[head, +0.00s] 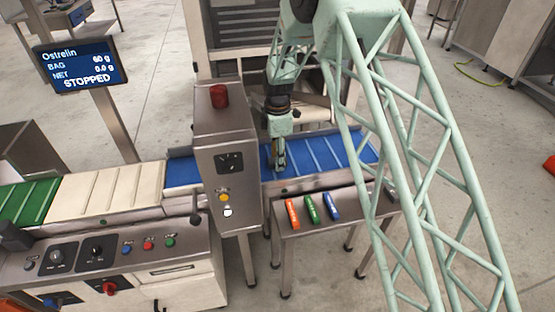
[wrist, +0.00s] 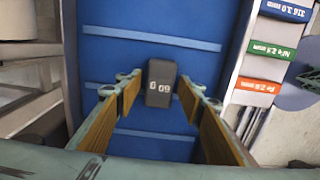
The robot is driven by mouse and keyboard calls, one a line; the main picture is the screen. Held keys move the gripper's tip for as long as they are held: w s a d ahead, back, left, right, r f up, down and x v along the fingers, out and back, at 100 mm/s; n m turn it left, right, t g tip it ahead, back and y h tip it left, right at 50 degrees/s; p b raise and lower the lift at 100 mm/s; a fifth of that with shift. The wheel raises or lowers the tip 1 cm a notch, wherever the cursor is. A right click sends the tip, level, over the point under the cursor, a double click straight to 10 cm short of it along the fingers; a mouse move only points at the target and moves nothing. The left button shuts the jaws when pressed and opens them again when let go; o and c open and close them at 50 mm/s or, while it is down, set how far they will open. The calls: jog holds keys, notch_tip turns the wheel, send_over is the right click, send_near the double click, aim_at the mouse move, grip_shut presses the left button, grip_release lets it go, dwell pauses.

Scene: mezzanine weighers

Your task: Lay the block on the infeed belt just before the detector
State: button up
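The block (wrist: 160,83) is small and dark grey with white marking. My gripper (wrist: 160,90) is open, with one finger on each side of the block and a gap visible on both sides. In the head view my gripper (head: 279,168) points down low over the blue infeed belt (head: 345,147), just right of the detector (head: 225,150), a steel housing with a red lamp. The block cannot be made out in the head view.
A small steel side table (head: 345,228) in front of the belt holds orange (head: 292,213), green (head: 312,208) and blue (head: 332,206) test pieces. The display (head: 80,67) reads STOPPED and 0.0 g net. A control panel (head: 120,255) stands at front left.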

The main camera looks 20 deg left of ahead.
jog(key=shift+r, duration=0.15)
notch_tip(320, 180, up, 12)
jog(key=p, duration=0.2)
dwell(0.8)
dwell(0.7)
